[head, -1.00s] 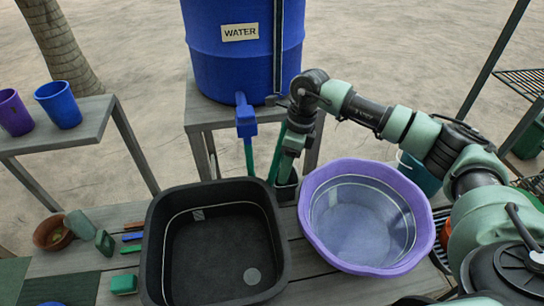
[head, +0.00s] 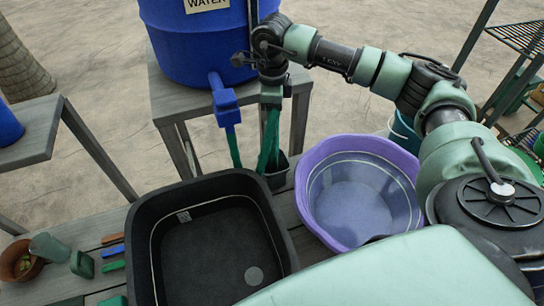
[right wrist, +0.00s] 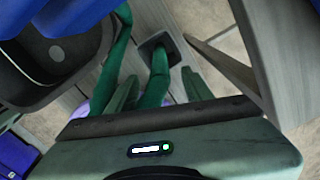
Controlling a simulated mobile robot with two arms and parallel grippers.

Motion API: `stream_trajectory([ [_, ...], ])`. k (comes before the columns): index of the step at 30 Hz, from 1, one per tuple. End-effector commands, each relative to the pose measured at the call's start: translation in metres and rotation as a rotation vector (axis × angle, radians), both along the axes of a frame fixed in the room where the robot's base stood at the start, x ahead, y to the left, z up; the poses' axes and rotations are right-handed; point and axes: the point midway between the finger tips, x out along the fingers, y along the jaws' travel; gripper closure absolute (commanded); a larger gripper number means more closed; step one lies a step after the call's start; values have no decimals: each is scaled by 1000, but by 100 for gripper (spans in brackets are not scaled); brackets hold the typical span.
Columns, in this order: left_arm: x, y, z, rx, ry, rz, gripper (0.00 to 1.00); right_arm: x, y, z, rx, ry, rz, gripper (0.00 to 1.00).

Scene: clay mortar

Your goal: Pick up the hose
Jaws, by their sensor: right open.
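The green hose (head: 233,145) hangs from the blue tap (head: 224,100) of the water barrel. In the right wrist view, one stretch of hose (right wrist: 119,45) runs down on the left, and another (right wrist: 156,82) rises from a dark square holder (right wrist: 171,43). My right gripper (head: 270,135) points down above the holder, between the barrel stand and the purple basin. In the right wrist view its open fingers (right wrist: 160,80) stand on either side of the hose stretch from the holder. Contact with the hose cannot be made out. My left gripper is out of view.
A black tub (head: 140,245) and a purple basin (head: 310,206) stand on the slatted bench in front. The blue barrel (head: 190,50) rests on a grey stand (head: 167,104) close to my right gripper. A flowerpot (head: 14,262) is at left.

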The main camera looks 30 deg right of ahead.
Motion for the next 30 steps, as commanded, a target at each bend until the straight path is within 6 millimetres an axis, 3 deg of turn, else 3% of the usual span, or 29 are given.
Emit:
stream_trajectory([
  [1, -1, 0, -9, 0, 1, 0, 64, 0, 0, -9, -1, 1, 0, 49],
  [5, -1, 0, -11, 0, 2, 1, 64, 0, 0, -13, 0, 1, 0, 49],
  [14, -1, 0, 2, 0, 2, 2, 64, -2, -1, -40, -1, 4, 0, 49],
  [22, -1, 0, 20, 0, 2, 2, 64, -3, -1, -79, -1, 4, 0, 49],
  [30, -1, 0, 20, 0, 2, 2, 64, -3, -1, -89, 0, 1, 1, 49],
])
